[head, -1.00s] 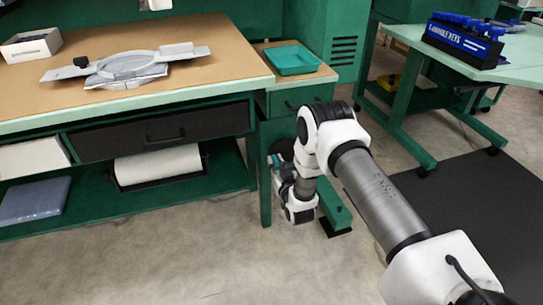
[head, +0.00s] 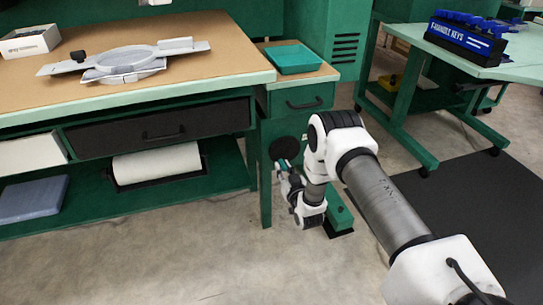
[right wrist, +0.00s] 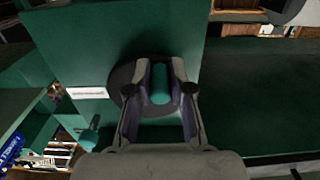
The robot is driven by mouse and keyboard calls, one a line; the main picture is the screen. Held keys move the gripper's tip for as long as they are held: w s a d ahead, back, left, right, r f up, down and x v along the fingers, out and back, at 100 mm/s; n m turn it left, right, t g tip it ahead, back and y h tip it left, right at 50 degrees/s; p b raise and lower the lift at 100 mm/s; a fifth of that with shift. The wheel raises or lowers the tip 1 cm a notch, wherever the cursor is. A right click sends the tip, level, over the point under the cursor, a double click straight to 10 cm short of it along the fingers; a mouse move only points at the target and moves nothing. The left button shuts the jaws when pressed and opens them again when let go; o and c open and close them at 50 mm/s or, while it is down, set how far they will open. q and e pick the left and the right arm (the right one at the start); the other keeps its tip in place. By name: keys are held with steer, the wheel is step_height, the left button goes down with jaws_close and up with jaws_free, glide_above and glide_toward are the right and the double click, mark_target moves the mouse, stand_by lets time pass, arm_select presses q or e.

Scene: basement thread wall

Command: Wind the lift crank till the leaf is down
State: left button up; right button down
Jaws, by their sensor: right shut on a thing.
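The lift crank shows as a dark round disc (head: 284,149) on the green front below the small drawer, with a teal grip. My right gripper (head: 281,164) is at this disc. In the right wrist view, its two fingers (right wrist: 160,100) stand either side of the teal crank grip (right wrist: 160,84), shut on it, with the dark disc (right wrist: 124,82) behind. A small brown-topped side surface (head: 322,75) joins the bench's right end; I cannot tell whether it is the leaf. My left gripper is out of view.
A teal tray (head: 293,59) sits on the side surface. The bench (head: 225,65) holds a grey ring-shaped fixture (head: 122,62) and a white box (head: 30,41). A green table (head: 450,67) with a blue key rack (head: 465,37) stands right.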

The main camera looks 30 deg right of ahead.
steer(key=d, duration=0.1)
steer(key=d+r, duration=0.1)
steer(key=d, duration=0.1)
steer(key=s+d+r+p, duration=0.1)
steer(key=shift+d, duration=0.3)
steer(key=shift+a+f, duration=0.1)
steer(key=shift+f, duration=0.1)
steer(key=r+p, duration=0.1)
steer(key=d+r+p, duration=0.1)
steer(key=r+p, duration=0.1)
steer(key=shift+s, duration=0.1)
steer(key=c, duration=1)
jaws_free()
steer(key=shift+f, duration=0.15)
steer(key=shift+o, duration=0.2)
steer(key=p, duration=0.4)
glide_toward(296, 150)
steer(key=shift+s+a, duration=0.2)
steer(key=shift+s, duration=0.35)
